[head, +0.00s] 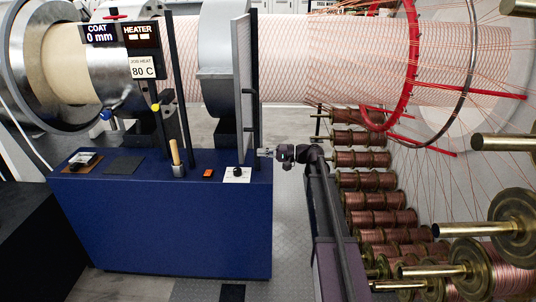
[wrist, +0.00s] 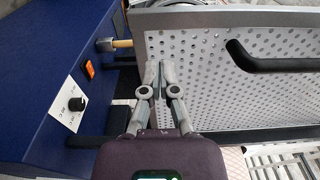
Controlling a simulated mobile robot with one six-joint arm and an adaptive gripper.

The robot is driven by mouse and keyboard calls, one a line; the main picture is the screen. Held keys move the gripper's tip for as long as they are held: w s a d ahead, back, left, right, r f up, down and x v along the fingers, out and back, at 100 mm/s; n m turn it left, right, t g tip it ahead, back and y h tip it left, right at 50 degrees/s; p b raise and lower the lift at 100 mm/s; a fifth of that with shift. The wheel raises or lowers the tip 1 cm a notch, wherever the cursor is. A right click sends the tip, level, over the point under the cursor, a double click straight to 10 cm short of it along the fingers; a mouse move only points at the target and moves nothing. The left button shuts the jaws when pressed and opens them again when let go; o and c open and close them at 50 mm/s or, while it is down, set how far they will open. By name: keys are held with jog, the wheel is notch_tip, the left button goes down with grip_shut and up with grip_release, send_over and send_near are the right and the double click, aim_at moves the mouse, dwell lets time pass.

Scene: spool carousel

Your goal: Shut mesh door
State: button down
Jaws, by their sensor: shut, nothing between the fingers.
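The mesh door (head: 244,85) stands open and is seen almost edge-on in the head view, above the right end of the blue cabinet. In the wrist view it is a perforated light-grey panel (wrist: 205,65) with a grey frame and a black bar handle (wrist: 275,66). My gripper (head: 265,152) is at the right side of the door's lower part. In the wrist view my gripper (wrist: 158,72) is shut and empty, its fingertips in front of the perforated face, left of the handle. I cannot tell whether the fingertips touch the panel.
The blue cabinet (head: 165,225) carries a wooden-handled tool (head: 175,153), an orange switch (head: 208,173) and a black knob (head: 238,171). Some floor (head: 295,240) is clear between cabinet and spools.

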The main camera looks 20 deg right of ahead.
aim_at(245, 151)
jog(key=shift+x, duration=2.2)
